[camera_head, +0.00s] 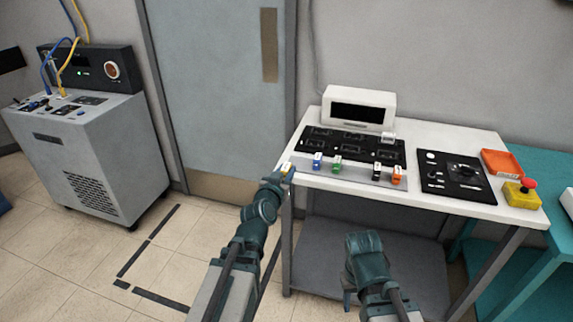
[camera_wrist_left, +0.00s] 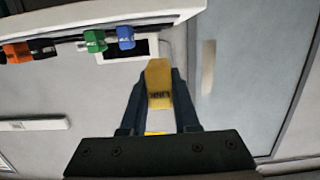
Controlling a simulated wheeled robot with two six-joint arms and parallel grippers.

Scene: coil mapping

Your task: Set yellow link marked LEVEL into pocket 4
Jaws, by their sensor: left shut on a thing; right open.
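My left gripper (camera_head: 283,172) is at the left front corner of the white table, shut on the yellow link (camera_head: 287,168). In the left wrist view the yellow link (camera_wrist_left: 159,85) stands between the two fingers (camera_wrist_left: 160,100), with small dark lettering too blurred to read surely. A black panel (camera_head: 352,148) with outlined pockets lies on the table, right of the left gripper; I cannot read the pocket numbers. My right gripper (camera_head: 349,295) is low in front of the table, apart from the links; its fingers barely show and hold nothing visible.
Blue (camera_head: 318,160), green (camera_head: 337,165), black (camera_head: 377,170) and orange (camera_head: 397,175) links stand along the table's front strip. A white display box (camera_head: 359,95) stands behind the panel. A black control panel (camera_head: 455,178), an orange tray (camera_head: 502,163) and a red-topped button box (camera_head: 522,195) are right.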

